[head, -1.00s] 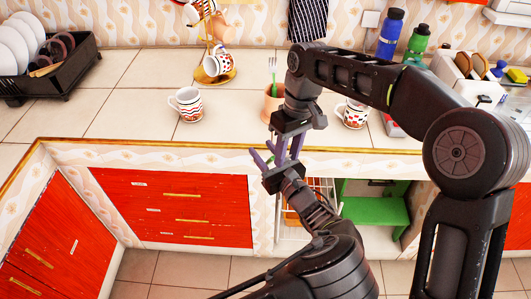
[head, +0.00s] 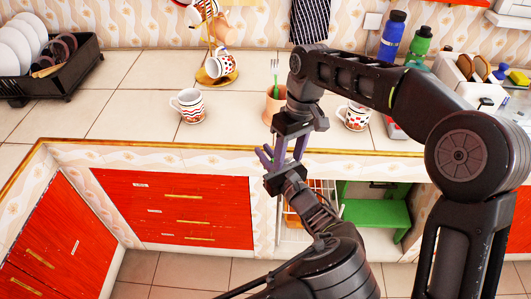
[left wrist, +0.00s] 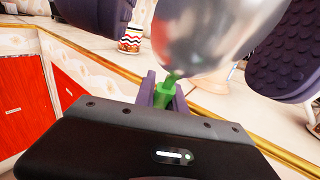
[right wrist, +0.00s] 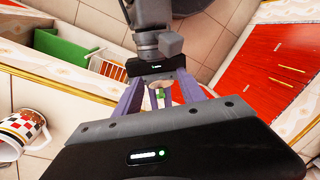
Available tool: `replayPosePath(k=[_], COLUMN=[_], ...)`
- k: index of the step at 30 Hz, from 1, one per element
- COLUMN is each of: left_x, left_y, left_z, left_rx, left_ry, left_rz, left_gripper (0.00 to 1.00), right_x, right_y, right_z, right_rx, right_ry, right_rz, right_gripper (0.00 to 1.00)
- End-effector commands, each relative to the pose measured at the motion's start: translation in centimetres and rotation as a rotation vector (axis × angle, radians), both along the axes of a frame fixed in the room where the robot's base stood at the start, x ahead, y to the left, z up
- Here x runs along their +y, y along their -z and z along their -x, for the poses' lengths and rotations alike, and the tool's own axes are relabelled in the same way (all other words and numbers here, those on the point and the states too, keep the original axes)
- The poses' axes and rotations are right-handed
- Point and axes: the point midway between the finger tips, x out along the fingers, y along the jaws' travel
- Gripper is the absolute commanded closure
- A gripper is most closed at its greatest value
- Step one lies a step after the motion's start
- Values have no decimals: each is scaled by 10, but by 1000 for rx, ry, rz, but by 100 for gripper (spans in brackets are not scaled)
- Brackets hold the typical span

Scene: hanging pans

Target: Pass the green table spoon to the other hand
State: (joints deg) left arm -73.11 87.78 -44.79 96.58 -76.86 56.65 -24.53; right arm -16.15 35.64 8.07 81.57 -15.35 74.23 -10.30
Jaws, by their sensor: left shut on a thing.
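The green table spoon has a large silver bowl and a green handle. It fills the upper middle of the left wrist view (left wrist: 205,32). My left gripper (head: 269,156) is shut on its green handle. My right gripper (head: 290,147) faces it from above. The right fingers are open and apart, one on each side of the spoon. In the right wrist view, a small green part of the spoon (right wrist: 160,93) shows between those fingers. In the head view the spoon is mostly hidden by the grippers.
Behind the grippers, a copper-coloured pot (head: 272,104) holds a green fork (head: 275,75). Mugs (head: 190,105) (head: 354,116) stand on the tiled counter. A dark dish rack (head: 45,75) is at the far left. Red drawers (head: 175,210) lie below.

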Motion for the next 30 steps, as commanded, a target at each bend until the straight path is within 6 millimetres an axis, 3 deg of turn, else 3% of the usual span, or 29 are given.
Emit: replayPosePath(k=[4,14,17,23,25,29,30], left_x=[0,0,0,0,0,0,0], left_y=[0,0,0,0,0,0,0], left_z=[0,0,0,0,0,0,0], left_rx=[0,0,0,0,0,0,0], left_ry=[0,0,0,0,0,0,0], left_rz=[0,0,0,0,0,0,0], left_gripper=[100,100,100,100,100,100,100], right_x=[0,0,-1,-5,-21,-67,-75], right_y=[0,0,1,2,16,59,81], right_z=[0,-2,-6,-25,-39,-53,-52], right_rx=[0,4,19,102,132,56,52], right_ry=[0,42,153,630,855,944,972], right_rz=[0,-9,-35,-141,-180,-181,-184], right_gripper=[41,41,41,41,41,41,41])
